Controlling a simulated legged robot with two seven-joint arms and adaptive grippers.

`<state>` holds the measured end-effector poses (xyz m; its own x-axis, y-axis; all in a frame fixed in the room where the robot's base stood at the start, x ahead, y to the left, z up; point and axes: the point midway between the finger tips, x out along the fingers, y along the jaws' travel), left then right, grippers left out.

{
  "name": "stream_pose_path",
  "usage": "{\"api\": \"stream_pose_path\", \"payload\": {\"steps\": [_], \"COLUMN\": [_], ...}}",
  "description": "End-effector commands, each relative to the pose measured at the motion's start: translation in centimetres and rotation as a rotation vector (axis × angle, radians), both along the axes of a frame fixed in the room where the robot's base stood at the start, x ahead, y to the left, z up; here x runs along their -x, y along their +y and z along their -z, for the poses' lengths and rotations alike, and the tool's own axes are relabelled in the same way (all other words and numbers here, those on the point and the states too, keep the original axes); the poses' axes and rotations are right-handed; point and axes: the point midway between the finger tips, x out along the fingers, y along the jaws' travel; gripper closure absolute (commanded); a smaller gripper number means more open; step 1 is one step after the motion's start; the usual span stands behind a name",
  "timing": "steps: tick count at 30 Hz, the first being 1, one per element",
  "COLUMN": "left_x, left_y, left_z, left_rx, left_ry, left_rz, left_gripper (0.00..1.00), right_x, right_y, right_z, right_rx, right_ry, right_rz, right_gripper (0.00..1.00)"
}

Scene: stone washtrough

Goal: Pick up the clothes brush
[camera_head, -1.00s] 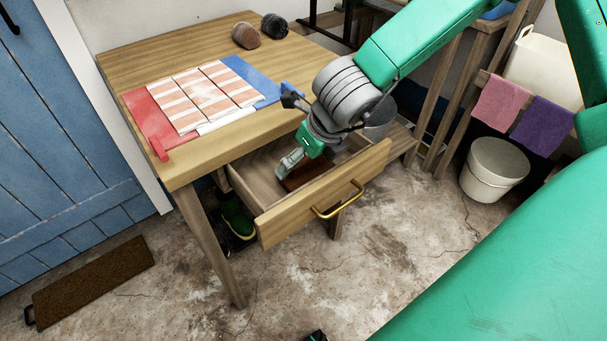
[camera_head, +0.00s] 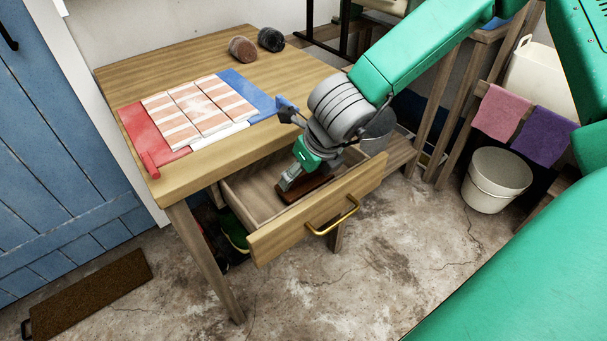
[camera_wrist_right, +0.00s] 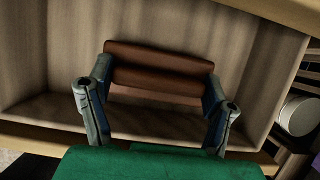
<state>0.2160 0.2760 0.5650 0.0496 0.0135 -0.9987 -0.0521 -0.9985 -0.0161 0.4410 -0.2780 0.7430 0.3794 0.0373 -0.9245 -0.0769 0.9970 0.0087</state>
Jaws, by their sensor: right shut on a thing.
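The clothes brush (camera_head: 307,188) is a reddish-brown block inside the open drawer (camera_head: 318,214) of the wooden table. My right gripper (camera_head: 290,184) reaches down into the drawer and is shut on the brush. In the right wrist view the brush (camera_wrist_right: 158,72) lies crosswise between the two fingers of the gripper (camera_wrist_right: 156,82), one finger at each end. Its underside is hidden, and I cannot tell whether it touches the drawer floor. My left gripper is out of view.
The table top (camera_head: 185,55) carries a striped cloth on a red and blue board (camera_head: 250,90) and two yarn-like rolls (camera_head: 243,49). The drawer front with its brass handle (camera_head: 333,216) stands out over the floor. A white bucket (camera_head: 495,178) stands at right.

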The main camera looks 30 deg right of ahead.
Motion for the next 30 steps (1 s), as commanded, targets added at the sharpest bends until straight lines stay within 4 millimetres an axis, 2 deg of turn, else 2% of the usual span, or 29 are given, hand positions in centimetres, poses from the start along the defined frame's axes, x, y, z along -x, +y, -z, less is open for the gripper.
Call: {"api": "stream_pose_path", "payload": {"steps": [5,15,21,27,30], "left_x": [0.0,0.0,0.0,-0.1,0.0], "left_y": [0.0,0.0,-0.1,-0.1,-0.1], "left_z": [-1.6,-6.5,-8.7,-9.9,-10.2], "left_rx": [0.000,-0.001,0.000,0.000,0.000], "left_ry": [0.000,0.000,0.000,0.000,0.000], "left_rz": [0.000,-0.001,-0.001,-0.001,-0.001], "left_gripper": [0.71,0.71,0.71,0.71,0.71], "right_x": [-0.1,-0.1,-0.2,-0.1,-0.1], "right_y": [0.4,-0.1,-0.2,0.0,0.1], "right_z": [-3.7,-15.3,-21.3,-25.2,-26.3], "right_rx": [0.004,-0.002,-0.002,0.001,0.001], "right_ry": [-0.006,-0.009,-0.007,-0.004,-0.003], "right_rz": [-0.001,0.000,0.001,-0.001,-0.001], "right_gripper": [0.58,0.58,0.58,0.58,0.58]}}
